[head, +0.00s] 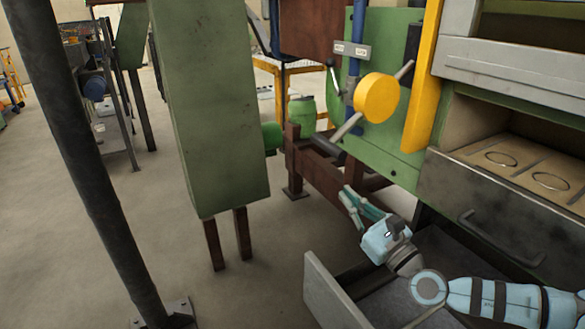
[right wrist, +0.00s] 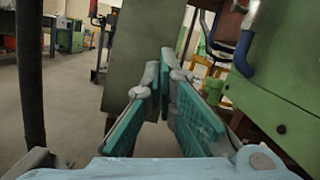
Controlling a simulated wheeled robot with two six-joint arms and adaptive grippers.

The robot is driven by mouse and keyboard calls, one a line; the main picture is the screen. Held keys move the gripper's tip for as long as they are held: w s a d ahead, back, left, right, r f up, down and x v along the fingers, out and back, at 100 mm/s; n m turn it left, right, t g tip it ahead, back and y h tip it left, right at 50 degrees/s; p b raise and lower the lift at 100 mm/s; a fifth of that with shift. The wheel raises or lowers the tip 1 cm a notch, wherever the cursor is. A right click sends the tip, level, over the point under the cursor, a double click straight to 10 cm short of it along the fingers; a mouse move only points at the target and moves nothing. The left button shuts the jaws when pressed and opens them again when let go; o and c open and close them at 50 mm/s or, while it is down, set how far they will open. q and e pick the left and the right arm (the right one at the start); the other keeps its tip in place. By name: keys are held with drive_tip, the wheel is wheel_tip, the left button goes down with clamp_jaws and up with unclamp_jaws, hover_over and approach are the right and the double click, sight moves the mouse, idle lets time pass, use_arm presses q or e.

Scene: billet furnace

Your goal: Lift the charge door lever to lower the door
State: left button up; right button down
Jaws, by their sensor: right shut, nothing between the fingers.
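A thin lever (head: 333,76) with a dark ball knob stands beside a blue vertical pipe (head: 356,45) on the green furnace panel (head: 400,137), below a small two-part label plate (head: 352,50). I cannot read the label for certain. The blue pipe (right wrist: 243,45) is up and to the right there. I cannot clearly identify the charge door. My left gripper is not in view.
A yellow disc (head: 376,97) with grey bars sticks out near the lever. A green box column (head: 209,105) stands left of my gripper, and a dark post (head: 85,165) farther left. An open drawer (head: 330,292) lies below my right arm. Floor between post and column is clear.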

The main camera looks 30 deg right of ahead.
use_arm(q)
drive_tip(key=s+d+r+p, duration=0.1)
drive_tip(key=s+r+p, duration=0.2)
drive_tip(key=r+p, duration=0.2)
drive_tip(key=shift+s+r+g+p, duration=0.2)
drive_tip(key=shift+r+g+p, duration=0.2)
drive_tip(key=shift+p, duration=0.55)
use_arm(e)
drive_tip(key=w+a+r, duration=0.1)
drive_tip(key=w+r, duration=0.5)
drive_tip(key=w, duration=0.3)
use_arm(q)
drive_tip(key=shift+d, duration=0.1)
use_arm(e)
drive_tip(key=shift+w, duration=0.1)
